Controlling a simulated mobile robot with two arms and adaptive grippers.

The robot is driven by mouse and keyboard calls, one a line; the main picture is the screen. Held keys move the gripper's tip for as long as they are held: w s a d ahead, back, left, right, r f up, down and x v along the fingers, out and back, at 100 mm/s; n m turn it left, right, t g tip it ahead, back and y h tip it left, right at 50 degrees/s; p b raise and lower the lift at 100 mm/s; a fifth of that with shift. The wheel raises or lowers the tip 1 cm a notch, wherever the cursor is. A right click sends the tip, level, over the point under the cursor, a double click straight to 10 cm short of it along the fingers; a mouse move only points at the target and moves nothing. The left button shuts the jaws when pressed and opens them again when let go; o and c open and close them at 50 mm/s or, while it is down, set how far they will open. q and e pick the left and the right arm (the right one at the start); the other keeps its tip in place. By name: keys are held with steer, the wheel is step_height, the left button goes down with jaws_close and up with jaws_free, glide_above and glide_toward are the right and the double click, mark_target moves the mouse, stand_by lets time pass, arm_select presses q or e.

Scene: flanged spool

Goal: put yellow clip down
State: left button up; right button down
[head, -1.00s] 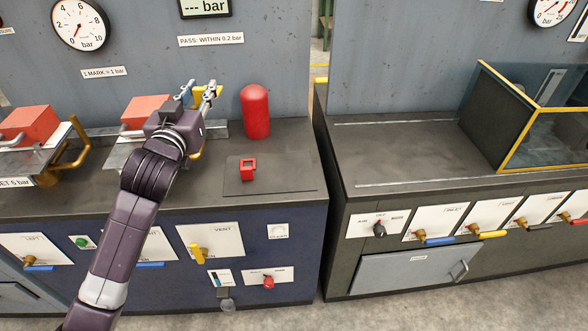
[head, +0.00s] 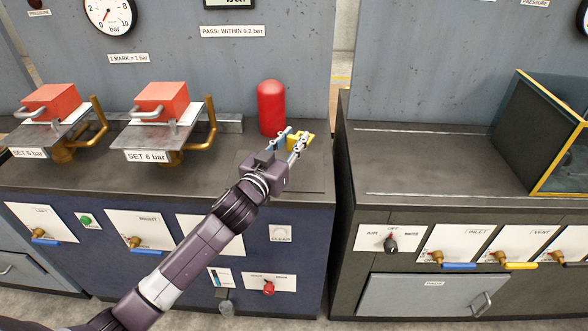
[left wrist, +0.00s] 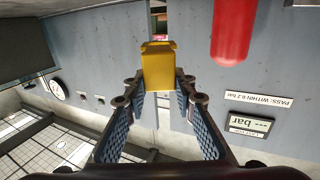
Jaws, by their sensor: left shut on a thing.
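The yellow clip (head: 301,142) is between the fingertips of my left gripper (head: 291,143). The gripper is shut on it and holds it over the right part of the blue bench, in front of and to the right of the red cylinder (head: 271,108). In the left wrist view, the yellow clip (left wrist: 158,66) sits between the two finger ends, with the red cylinder (left wrist: 232,30) to the right. Whether the clip touches anything below cannot be told. My right gripper is not in view.
A thin dark plate (head: 310,178) lies on the bench under my left gripper, partly hidden by it. Two red blocks (head: 162,101) on metal stands with brass handles are to the left. A gap separates this bench from the right bench (head: 410,165), whose top is largely clear.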

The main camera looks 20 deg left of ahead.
mark_target(294, 179)
arm_select(q)
step_height(294, 179, down, 4)
steer(key=shift+f, duration=0.65)
steer(key=shift+f+b, duration=0.6)
steer(key=shift+f, duration=1.45)
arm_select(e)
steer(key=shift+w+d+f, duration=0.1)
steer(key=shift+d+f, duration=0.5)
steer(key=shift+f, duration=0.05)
arm_select(q)
steer(key=shift+f, duration=0.1)
steer(key=o, duration=0.9)
steer(key=shift+o, duration=0.2)
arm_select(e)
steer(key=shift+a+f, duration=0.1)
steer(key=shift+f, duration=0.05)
